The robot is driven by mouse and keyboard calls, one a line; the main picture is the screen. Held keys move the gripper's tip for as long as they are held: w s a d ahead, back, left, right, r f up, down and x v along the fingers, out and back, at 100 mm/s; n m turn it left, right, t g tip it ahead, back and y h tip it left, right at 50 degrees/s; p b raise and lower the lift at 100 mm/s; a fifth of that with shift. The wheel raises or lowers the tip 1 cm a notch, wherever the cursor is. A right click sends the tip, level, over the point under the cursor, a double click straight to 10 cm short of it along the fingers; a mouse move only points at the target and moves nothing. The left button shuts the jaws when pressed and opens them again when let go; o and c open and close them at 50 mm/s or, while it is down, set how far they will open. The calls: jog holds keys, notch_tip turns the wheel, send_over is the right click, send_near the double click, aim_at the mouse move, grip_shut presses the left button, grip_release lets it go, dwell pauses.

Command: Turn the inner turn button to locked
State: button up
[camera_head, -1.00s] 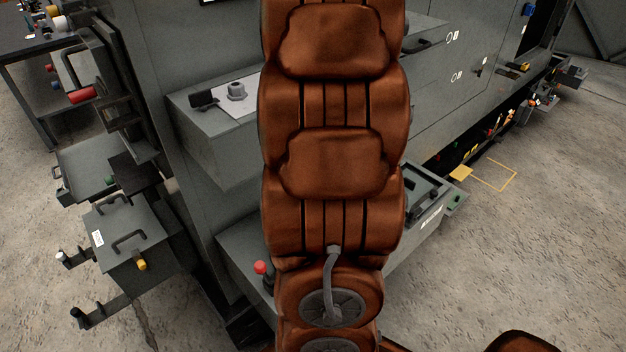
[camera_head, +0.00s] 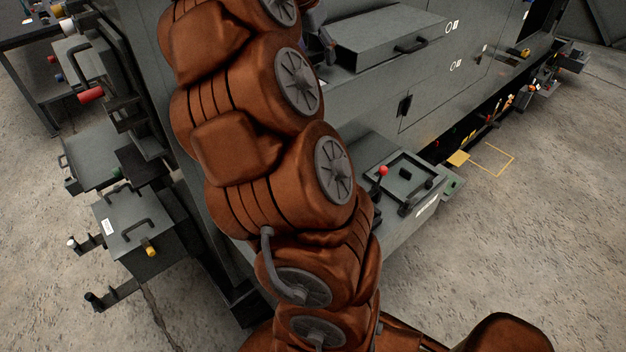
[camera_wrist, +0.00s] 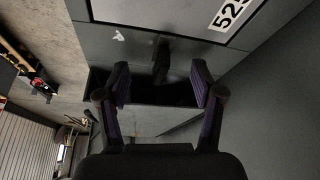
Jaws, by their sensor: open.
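My gripper (camera_wrist: 160,84) shows in the wrist view with its two dark fingers spread apart and nothing held between them. A dark upright piece (camera_wrist: 161,62) stands on the grey panel beyond and between the fingertips. It may be the inner turn button, but its shape is too dark to be sure, and I cannot tell whether it is locked. A gap shows between it and each finger. In the head view my arm crosses the middle, and I cannot make out the gripper clearly there. A small dark fitting (camera_head: 404,106) sits on the cabinet front.
A grey box with a handle (camera_head: 388,40) juts from the cabinet. Below is a console with a red-knobbed lever (camera_head: 383,170). Handled boxes (camera_head: 130,235) stand at the left. Open floor lies at the right. A numbered label (camera_wrist: 232,14) is on the panel in the wrist view.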

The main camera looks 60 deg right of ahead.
jog(key=shift+r+m+g+p, duration=0.15)
jog(key=shift+m+g+p, duration=0.45)
jog(key=shift+m+p, duration=0.7)
jog(key=shift+m, duration=0.3)
